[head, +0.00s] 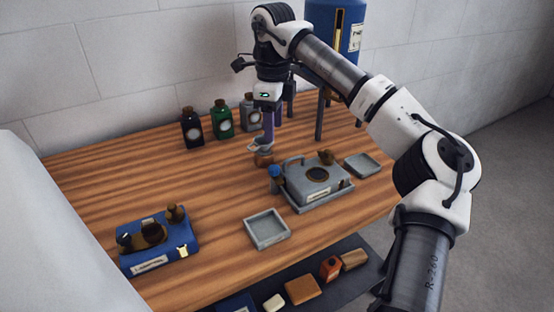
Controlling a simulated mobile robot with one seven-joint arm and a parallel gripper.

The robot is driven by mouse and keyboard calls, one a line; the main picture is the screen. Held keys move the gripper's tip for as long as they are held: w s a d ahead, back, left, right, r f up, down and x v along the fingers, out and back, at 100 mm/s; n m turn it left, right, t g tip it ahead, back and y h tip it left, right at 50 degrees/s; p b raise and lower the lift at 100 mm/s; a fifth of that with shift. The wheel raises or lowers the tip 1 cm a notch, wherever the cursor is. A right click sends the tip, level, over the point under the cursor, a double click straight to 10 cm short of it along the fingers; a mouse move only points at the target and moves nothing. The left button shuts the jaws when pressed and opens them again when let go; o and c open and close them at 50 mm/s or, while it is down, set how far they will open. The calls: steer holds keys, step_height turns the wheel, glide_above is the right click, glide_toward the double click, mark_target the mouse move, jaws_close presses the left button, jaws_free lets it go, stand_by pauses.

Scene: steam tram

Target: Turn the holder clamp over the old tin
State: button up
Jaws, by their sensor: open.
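A grey holder (306,193) with a pale label stands on the wooden bench, right of centre. A round dark disc with a tan rim (318,174), perhaps the old tin, sits on its top. A brown knob (326,157) is at its back, a blue knob (274,171) at its left end, and a curved grey bar (292,162) rises near its back left. I cannot tell which part is the clamp. My gripper (271,135) points down, open, behind and left of the holder. A small grey cup-like piece (260,145) and a brown block (263,160) show just below it.
A blue box (158,252) with brown knobs stands front left. Empty grey trays lie in front of the holder (267,230) and right of it (363,164). Several bottles (221,122) and a blue tank (345,30) stand behind. A lower dark shelf (325,290) holds small blocks. The bench's middle left is clear.

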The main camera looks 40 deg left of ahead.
mark_target(274, 167)
step_height(274, 167, down, 12)
steer(key=shift+r+p, duration=0.2)
steer(key=shift+p, duration=0.7)
steer(key=shift+c, duration=0.2)
steer(key=c, duration=0.9)
